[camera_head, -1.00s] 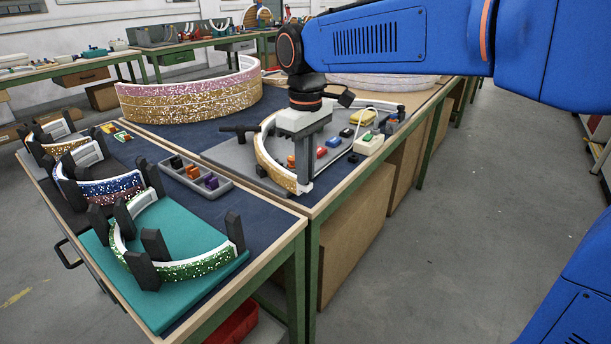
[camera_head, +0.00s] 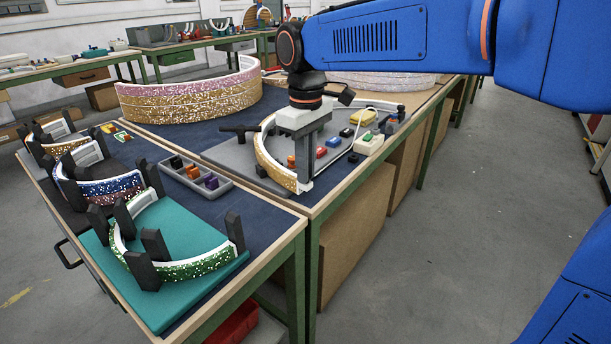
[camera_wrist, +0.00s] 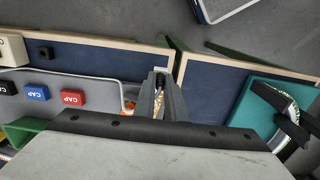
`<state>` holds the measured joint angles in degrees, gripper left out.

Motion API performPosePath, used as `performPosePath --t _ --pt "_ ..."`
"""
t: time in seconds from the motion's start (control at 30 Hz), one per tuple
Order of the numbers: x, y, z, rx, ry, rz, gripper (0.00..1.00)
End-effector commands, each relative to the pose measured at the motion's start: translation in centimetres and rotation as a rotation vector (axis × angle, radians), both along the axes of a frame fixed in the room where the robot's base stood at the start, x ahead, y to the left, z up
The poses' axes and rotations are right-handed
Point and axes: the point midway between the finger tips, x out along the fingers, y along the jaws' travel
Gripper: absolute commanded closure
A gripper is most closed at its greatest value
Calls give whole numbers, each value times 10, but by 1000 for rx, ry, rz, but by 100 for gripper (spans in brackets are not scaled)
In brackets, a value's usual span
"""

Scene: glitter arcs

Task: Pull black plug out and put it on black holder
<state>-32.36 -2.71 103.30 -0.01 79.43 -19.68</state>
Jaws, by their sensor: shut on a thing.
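My gripper (camera_head: 307,180) points down at the near end of a gold-glitter arc with a white rim (camera_head: 268,158) on the bench. In the wrist view its fingers (camera_wrist: 160,92) are shut on a small dark piece, the black plug (camera_wrist: 160,79), at the white end of the arc. The fingers hide most of the plug, and I cannot tell how deep it sits. A small black block with a dark centre, seemingly the black holder (camera_wrist: 45,52), lies on the blue bench top; it also shows in the head view (camera_head: 354,158).
A grey tray of small parts (camera_head: 223,190) and a green-glitter arc (camera_head: 190,268) in black clamps stand left. Bench edges are close by.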

Motion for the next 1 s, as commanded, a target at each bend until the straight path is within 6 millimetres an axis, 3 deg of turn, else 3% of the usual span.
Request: performPosePath --t 1.0 --pt "0 0 14 2 -1 0 100"
